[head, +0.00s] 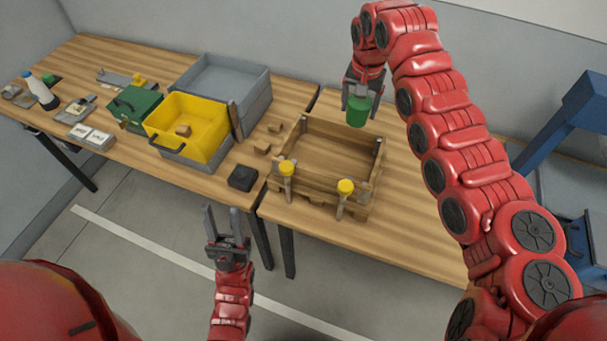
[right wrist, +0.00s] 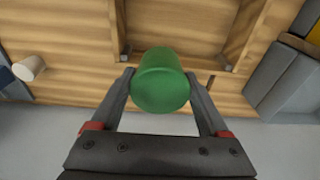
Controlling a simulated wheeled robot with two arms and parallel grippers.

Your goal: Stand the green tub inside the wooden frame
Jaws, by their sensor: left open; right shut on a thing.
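In the right wrist view the tub (right wrist: 161,82) sits between the two fingers of my right gripper (right wrist: 162,90). The wooden frame (head: 335,135) is an open, low box on the right table, with two yellow-topped clamps at its front. Its back part also shows in the right wrist view (right wrist: 243,35). My left gripper (head: 227,222) is open and empty, in front of the tables, away from the tub.
On the left table stand a yellow bin (head: 190,120), a grey crate (head: 255,102) and a green box (head: 132,103). A black block (head: 242,178) and small wood pieces lie left of the frame. A blue stand (head: 570,130) is at the right.

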